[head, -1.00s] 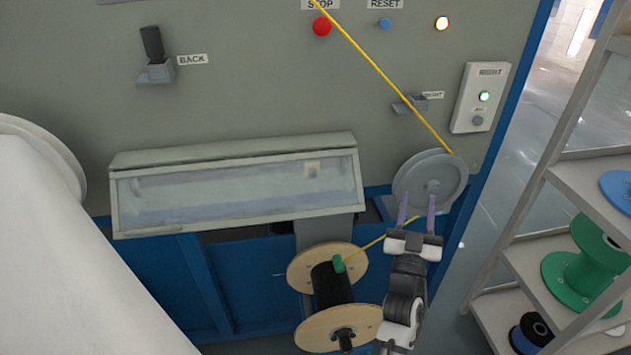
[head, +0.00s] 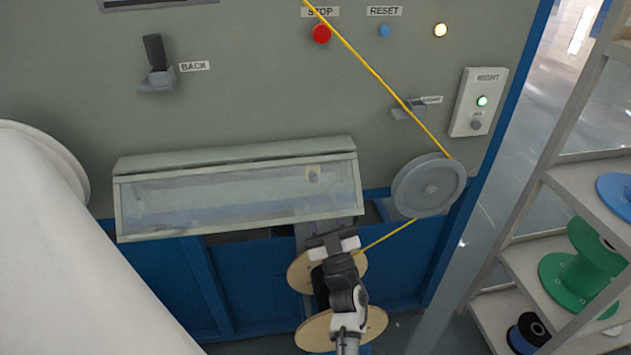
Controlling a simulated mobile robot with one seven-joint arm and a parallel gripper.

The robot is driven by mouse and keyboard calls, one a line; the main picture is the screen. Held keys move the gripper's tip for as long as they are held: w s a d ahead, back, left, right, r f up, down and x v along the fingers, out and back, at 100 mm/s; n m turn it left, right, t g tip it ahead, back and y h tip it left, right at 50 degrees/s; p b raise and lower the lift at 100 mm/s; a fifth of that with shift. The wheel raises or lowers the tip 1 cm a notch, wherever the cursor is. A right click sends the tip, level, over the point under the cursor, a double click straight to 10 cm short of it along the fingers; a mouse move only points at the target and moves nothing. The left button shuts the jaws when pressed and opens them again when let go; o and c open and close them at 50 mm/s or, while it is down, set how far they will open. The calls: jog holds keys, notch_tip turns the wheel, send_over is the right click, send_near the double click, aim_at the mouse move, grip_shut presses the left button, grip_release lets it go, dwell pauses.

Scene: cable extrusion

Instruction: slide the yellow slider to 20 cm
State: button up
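A small pale yellowish piece (head: 313,173) shows behind the clear window of the long grey cover (head: 240,188); I cannot tell whether it is the yellow slider. No scale marks are readable. My gripper (head: 330,240) is below the right end of the cover, in front of the wooden cable spool (head: 352,320). Its fingers are not clearly visible, so I cannot tell whether it is open or shut, or whether it touches anything. The cover looks closed.
A yellow cable (head: 375,75) runs down to the grey pulley (head: 428,186) and on to the spool, close to my gripper. A shelf (head: 515,215) with cable spools stands at the right. The BACK lever (head: 157,62) and red STOP button (head: 321,34) are on the panel.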

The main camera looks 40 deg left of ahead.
jog(key=x, duration=0.5)
grip_shut()
